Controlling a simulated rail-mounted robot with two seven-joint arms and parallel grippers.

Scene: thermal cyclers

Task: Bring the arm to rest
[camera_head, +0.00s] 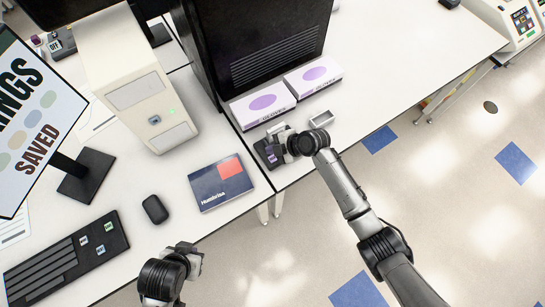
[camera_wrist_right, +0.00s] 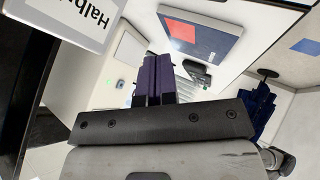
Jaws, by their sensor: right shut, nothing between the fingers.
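My right arm reaches in from the lower right in the head view. Its gripper (camera_head: 272,147) is over the near edge of the white bench, in front of the glove boxes. In the right wrist view the dark purple fingers (camera_wrist_right: 157,80) are together with nothing between them. My left gripper (camera_head: 186,256) is low in the head view, in front of the left desk. Its fingers are not clear enough to show whether they are open or shut.
Two purple-and-white glove boxes (camera_head: 263,103) stand beside a tall black machine (camera_head: 262,50). A blue-and-red book (camera_head: 220,184), a mouse (camera_head: 155,209) and a keyboard (camera_head: 66,258) lie on the left desk. A beige cycler (camera_head: 140,85) stands behind.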

